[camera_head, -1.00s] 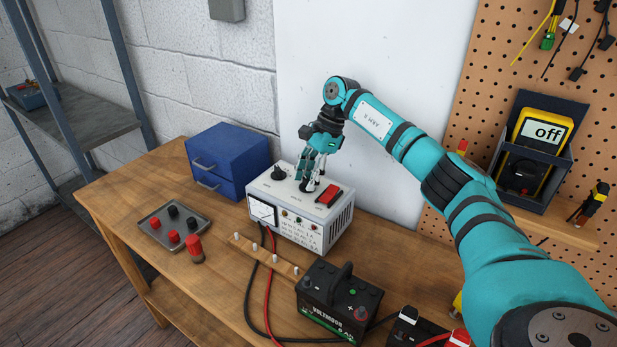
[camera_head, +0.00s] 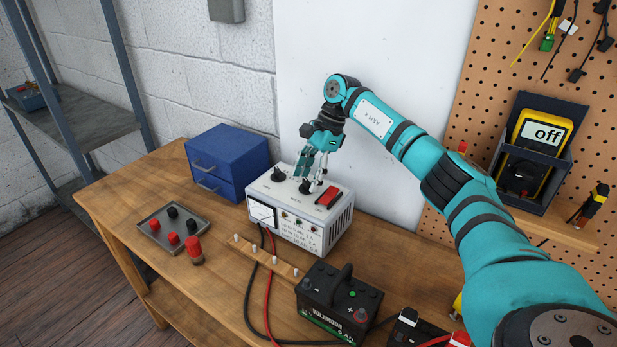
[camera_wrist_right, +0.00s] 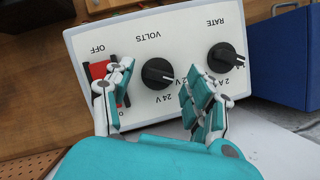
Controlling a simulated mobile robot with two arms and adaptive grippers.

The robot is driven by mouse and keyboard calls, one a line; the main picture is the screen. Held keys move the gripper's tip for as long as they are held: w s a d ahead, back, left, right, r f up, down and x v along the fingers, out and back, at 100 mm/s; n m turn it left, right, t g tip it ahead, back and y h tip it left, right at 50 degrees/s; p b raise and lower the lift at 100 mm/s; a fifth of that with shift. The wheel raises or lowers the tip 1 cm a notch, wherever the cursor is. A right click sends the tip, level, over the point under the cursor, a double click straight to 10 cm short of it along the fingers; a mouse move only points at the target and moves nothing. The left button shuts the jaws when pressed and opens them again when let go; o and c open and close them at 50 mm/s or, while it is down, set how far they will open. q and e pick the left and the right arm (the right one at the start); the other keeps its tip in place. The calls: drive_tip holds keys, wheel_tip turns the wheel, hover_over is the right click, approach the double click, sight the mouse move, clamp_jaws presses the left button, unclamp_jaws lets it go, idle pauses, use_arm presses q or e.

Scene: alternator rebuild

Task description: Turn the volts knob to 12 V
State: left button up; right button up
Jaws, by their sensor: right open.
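The volts knob (camera_wrist_right: 157,73) is round and black with a white pointer mark, on top of the pale grey charger (camera_head: 338,228). In the right wrist view its mark points right, towards the voltage labels; 24 V is readable, the other is partly hidden by a finger. In the head view the volts knob (camera_head: 305,186) shows just below the fingers. My right gripper (camera_wrist_right: 160,88) is open, with one finger on each side of the knob and visible gaps between. In the head view my right gripper (camera_head: 312,177) points down at the charger. My left gripper is not in view.
The rate knob (camera_wrist_right: 222,57) is close beside one finger. The red OFF switch (camera_wrist_right: 98,71) is partly behind the other finger. A blue drawer box (camera_head: 230,160) stands left of the charger, a battery (camera_head: 338,303) in front. A tray (camera_head: 150,238) holds red and black caps.

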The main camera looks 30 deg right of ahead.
drive_tip(key=v, duration=1.1)
drive_tip(key=shift+r, duration=0.2)
